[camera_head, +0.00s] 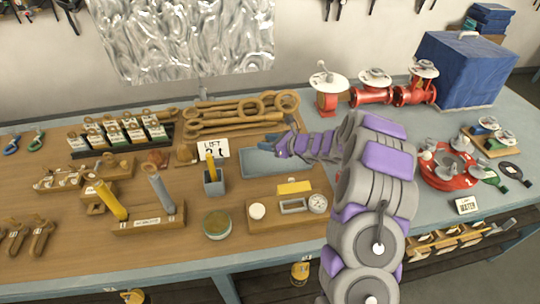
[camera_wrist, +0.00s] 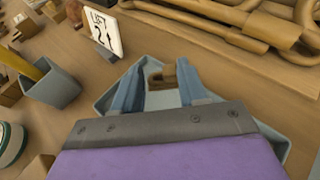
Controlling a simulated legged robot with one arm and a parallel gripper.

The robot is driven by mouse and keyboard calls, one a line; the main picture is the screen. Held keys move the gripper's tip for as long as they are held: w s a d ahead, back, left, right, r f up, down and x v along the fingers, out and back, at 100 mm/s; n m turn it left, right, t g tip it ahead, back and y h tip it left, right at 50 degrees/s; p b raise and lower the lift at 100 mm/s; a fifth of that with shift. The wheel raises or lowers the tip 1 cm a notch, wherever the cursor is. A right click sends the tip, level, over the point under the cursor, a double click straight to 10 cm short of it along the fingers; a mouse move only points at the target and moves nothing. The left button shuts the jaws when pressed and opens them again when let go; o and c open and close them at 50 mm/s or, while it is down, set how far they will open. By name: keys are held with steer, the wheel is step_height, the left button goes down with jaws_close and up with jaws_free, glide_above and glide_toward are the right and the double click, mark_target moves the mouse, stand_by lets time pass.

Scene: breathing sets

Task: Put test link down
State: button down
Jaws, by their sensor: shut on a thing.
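My gripper (camera_wrist: 158,82) has its two blue fingers closed around a small brown link (camera_wrist: 166,76), which I take to be the test link. The link shows between the fingertips in the wrist view. The fingers are over a blue-grey shallow tray (camera_wrist: 108,97), near its far end. In the head view my gripper (camera_head: 281,144) is above the same tray (camera_head: 258,170). The link is too small to make out there. I cannot tell whether the link touches the tray floor.
A white "LIFT" card (camera_head: 201,149) and a grey cup (camera_head: 214,184) with a yellow stick stand left of the tray. Large bronze links (camera_head: 240,113) lie behind it. A wooden block with a gauge (camera_head: 290,208) is in front. Red valves (camera_head: 372,95) stand at the back right.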

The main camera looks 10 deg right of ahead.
mark_target(265, 159)
steer(key=shift+a+f, duration=0.25)
steer(key=shift+f, duration=0.4)
steer(key=shift+a+f, duration=0.45)
steer(key=shift+a, duration=0.05)
step_height(265, 159, down, 3)
steer(key=shift+f+b, duration=0.1)
steer(key=shift+b, duration=0.35)
steer(key=shift+d, duration=0.45)
steer(key=c, duration=1.1)
jaws_free()
steer(key=o, duration=0.5)
steer(key=shift+a, duration=0.45)
